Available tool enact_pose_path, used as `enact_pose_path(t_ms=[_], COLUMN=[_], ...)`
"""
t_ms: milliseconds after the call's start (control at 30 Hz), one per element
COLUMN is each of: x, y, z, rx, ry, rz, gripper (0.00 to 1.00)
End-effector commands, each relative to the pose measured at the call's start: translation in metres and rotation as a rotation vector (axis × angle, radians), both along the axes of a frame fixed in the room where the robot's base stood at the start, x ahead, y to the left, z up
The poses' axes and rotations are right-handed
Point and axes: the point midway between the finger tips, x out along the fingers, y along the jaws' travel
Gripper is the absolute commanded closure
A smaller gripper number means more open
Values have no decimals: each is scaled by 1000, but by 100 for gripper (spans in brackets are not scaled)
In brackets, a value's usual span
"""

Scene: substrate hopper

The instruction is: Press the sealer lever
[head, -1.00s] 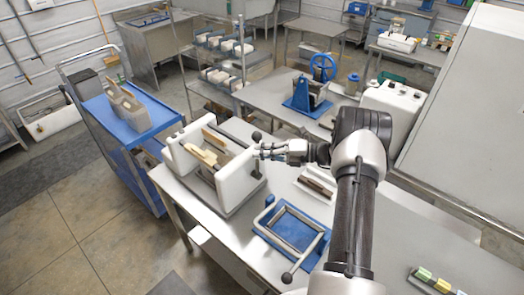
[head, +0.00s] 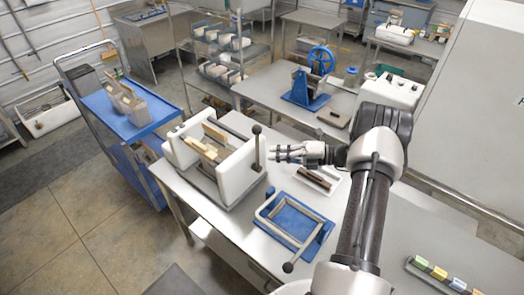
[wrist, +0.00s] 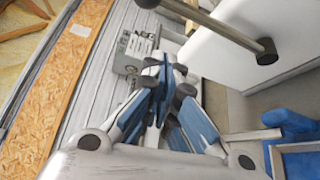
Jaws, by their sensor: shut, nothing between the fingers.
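A white machine (head: 238,176) with two upright white blocks stands on the steel table. A grey lever (head: 257,150) with a black ball knob (head: 257,129) stands upright at its right side; I take this to be the sealer lever. My gripper (head: 274,153) is shut and empty, pointing left, just right of the lever and below knob height. A small gap shows between them. In the wrist view, the shut fingers (wrist: 163,78) are below a grey rod (wrist: 215,25) with a dark end, in front of a white block (wrist: 290,35). Whether this end is knob or pivot is unclear.
A blue frame press (head: 295,222) with a black-knobbed handle (head: 288,267) lies in front of my gripper. A white tray with brown bars (head: 316,180) lies below my wrist. A blue cart (head: 140,120) stands left of the table.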

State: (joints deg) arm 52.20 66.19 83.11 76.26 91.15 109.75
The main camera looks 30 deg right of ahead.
Motion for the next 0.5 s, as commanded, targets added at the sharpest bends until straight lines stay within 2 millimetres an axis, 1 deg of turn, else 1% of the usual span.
enact_pose_path(t_ms=[33, 200, 333, 500], x=[-6, -18, -22, -22], y=[-7, -21, -26, -26], z=[-1, -1, 0, 0], rx=[-1, 0, 0, 1], ry=[0, 1, 1, 1], rz=[-1, 3, 3, 4], gripper=[100, 100, 100, 100])
